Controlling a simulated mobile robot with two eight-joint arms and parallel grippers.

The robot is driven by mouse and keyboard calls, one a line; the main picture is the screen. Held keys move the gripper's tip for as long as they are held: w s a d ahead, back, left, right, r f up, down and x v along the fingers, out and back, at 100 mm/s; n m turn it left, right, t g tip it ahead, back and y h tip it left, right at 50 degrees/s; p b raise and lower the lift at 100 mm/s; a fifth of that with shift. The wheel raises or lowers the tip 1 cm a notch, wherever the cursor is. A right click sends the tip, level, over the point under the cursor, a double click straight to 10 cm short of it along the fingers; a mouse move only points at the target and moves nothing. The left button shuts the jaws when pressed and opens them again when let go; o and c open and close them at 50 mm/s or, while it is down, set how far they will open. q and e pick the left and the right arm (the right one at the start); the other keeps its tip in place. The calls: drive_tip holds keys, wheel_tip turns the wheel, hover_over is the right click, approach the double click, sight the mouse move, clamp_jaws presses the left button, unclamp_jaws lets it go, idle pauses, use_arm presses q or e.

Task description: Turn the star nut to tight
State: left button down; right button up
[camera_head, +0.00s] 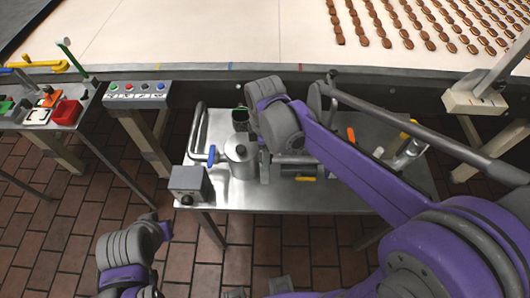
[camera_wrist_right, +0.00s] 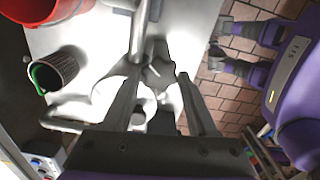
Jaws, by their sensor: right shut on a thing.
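In the right wrist view, a dark grey star nut (camera_wrist_right: 160,72) with rounded lobes sits at the end of a metal pipe (camera_wrist_right: 140,32). My right gripper (camera_wrist_right: 158,82) is shut on it, with a finger on each side. In the head view my right gripper (camera_head: 264,170) reaches down at the middle of the steel table, beside a lidded steel pot. The star nut is hidden there, and any tight mark cannot be made out. My left arm (camera_head: 130,252) is folded at the lower left; its gripper is out of view.
A button panel (camera_head: 138,94) stands left. A conveyor (camera_head: 230,38) with biscuits runs behind.

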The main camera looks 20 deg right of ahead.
drive_tip(key=m, duration=0.6)
drive_tip(key=shift+m+b, duration=0.3)
drive_tip(key=shift+b, duration=0.1)
drive_tip(key=m, duration=0.3)
drive_tip(key=shift+m, duration=0.3)
drive_tip(key=m, duration=0.3)
drive_tip(key=shift+m+b, duration=0.3)
drive_tip(key=shift+b, duration=0.05)
drive_tip(key=m, duration=1)
drive_tip(key=shift+m, duration=0.4)
use_arm(q)
drive_tip(key=shift+s+f+b, duration=0.15)
drive_tip(key=shift+s+f, duration=0.1)
drive_tip(key=shift+f, duration=0.5)
drive_tip(key=shift+s+f+b, duration=0.15)
drive_tip(key=shift+s+f, duration=0.1)
drive_tip(key=shift+f, duration=0.5)
use_arm(e)
drive_tip(key=shift+m, duration=1.8)
drive_tip(key=o, duration=1.4)
